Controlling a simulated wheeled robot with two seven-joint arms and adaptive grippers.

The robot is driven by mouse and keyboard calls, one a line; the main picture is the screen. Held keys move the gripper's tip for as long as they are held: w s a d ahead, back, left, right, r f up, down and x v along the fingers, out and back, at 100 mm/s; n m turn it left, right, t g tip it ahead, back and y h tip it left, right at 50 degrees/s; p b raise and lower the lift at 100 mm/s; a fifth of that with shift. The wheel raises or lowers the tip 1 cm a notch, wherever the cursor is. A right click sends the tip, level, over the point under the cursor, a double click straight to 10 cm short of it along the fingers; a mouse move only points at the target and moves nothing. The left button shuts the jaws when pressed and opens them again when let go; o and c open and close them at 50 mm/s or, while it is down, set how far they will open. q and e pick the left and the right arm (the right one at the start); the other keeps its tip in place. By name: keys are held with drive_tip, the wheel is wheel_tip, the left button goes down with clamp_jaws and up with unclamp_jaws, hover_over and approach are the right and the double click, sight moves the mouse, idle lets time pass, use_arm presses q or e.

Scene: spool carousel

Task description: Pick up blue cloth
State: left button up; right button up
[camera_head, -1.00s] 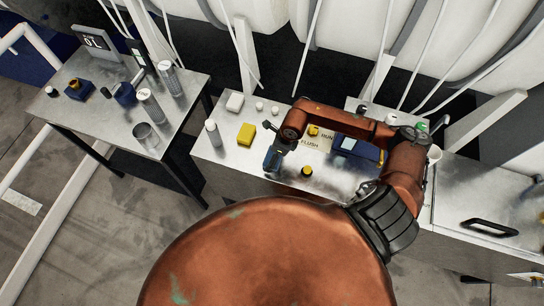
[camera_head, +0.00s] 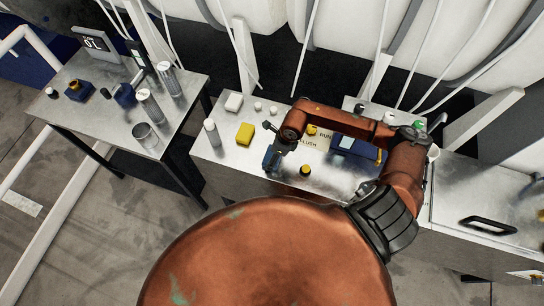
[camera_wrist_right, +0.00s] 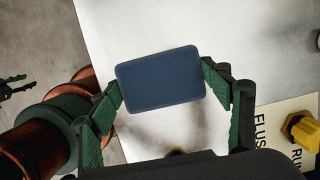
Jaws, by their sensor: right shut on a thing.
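The blue cloth (camera_wrist_right: 160,79) is a flat, rounded blue block in the right wrist view. My right gripper (camera_wrist_right: 161,84) is shut on it, with one dark green finger at each of its short ends. In the head view my right gripper (camera_head: 271,160) is over the left part of the metal bench, and the cloth shows there only as a small dark blue patch. How high it is above the bench is hard to tell. A small dark claw shape at the left edge of the wrist view may be my left gripper; its opening is unclear.
The bench (camera_head: 232,172) holds a yellow block (camera_head: 245,134), a white bottle (camera_head: 212,132), a yellow-topped knob (camera_head: 305,170) and a blue box (camera_head: 352,146). A side table (camera_head: 98,118) at left carries several cans. Bare metal lies around the gripper.

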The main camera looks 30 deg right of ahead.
sight(270, 156)
drive_tip(key=shift+r, duration=0.6)
wheel_tip(270, 156, up, 2)
drive_tip(key=shift+s+a+r+b, duration=0.1)
drive_tip(key=shift+a+r+b, duration=0.1)
drive_tip(key=shift+b, duration=0.35)
use_arm(q)
drive_tip(key=f+b, duration=0.2)
drive_tip(key=f, duration=0.1)
drive_tip(key=shift+s+d, duration=0.1)
drive_tip(key=shift+s, duration=0.25)
use_arm(e)
drive_tip(key=s+a+r, duration=0.9)
drive_tip(key=s, duration=0.1)
drive_tip(key=shift+a+r, duration=0.2)
drive_tip(key=shift+r, duration=0.05)
drive_tip(key=o, duration=0.5)
use_arm(q)
drive_tip(key=shift+f, duration=0.1)
use_arm(e)
drive_tip(key=c, duration=0.5)
